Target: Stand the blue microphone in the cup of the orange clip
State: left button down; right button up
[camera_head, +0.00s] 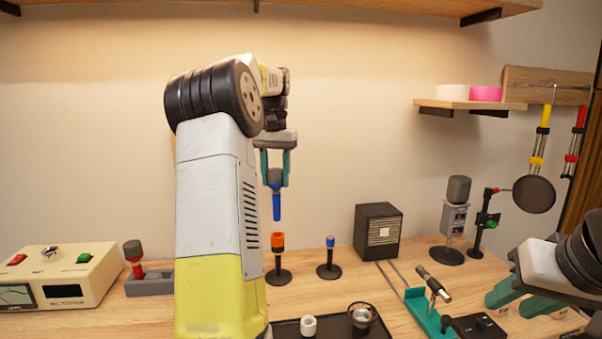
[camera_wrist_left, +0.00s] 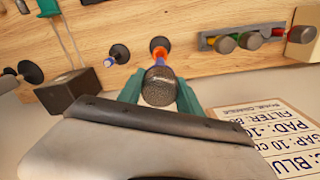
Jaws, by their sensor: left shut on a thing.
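My left gripper (camera_head: 275,165) is shut on the blue microphone (camera_head: 277,207), gripping it near its grey head. The microphone hangs upright, head up and blue body down. The orange clip (camera_head: 278,241) is on a short black stand on the table. The microphone's lower end is just above the clip's cup, with a small gap in the head view. In the left wrist view, the microphone's grey mesh head (camera_wrist_left: 160,87) sits between the teal fingers, and the orange clip (camera_wrist_left: 159,44) shows beyond it. My right gripper (camera_head: 525,300) is at the lower right, its fingers apart and empty.
A blue-topped stand (camera_head: 329,243) is right of the orange clip. A dark speaker box (camera_head: 378,232) is behind it. A red microphone (camera_head: 134,255) and a cream device (camera_head: 62,275) are at left. A black tray (camera_head: 290,330) with a white roll is in front.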

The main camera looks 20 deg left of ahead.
pick_arm(q)
jog(key=shift+f, duration=3.55)
jog(key=c, duration=0.7)
grip_release()
notch_tip(320, 180, up, 7)
jog(key=shift+r, duration=0.35)
